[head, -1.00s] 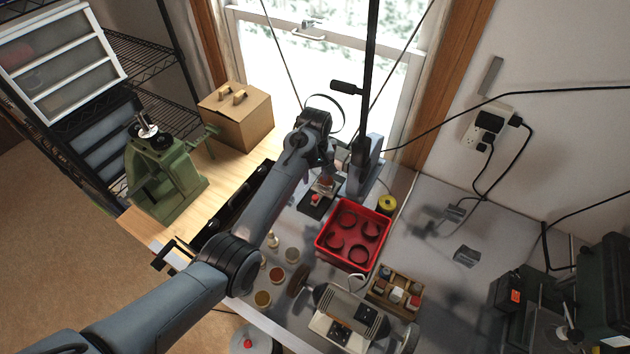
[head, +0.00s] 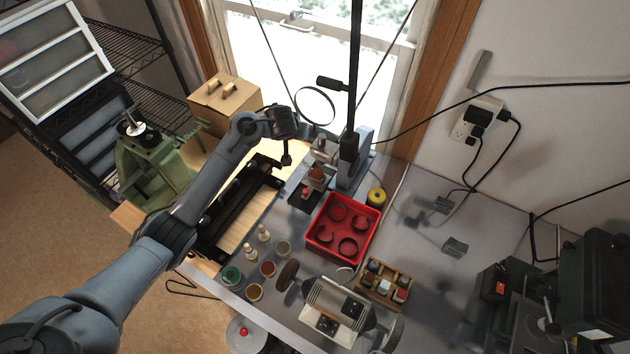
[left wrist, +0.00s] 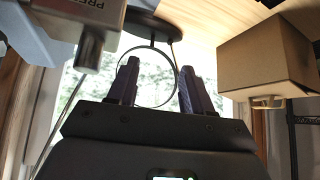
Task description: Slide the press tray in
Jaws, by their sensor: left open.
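The press (head: 350,165) stands at the back of the metal bench, by the window. The press tray (head: 298,203), a dark flat plate bearing a small red piece, lies at the press's lower left front. It appears to stick out from under the ram. My left gripper (head: 287,159) hangs above and left of the tray, apart from it. In the left wrist view my left gripper (left wrist: 159,82) has its two fingers spread, with nothing between them. A grey metal block (left wrist: 95,28) with partly visible "PRE" lettering shows at upper left there. My right gripper is in neither view.
A red bin (head: 342,230) with dark rings sits right of the tray. Small jars (head: 268,268) and bottles stand in front. A cardboard box (head: 225,103) is behind my left arm, and a green machine (head: 150,160) is at left. A round hoop (head: 315,106) hangs near the press.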

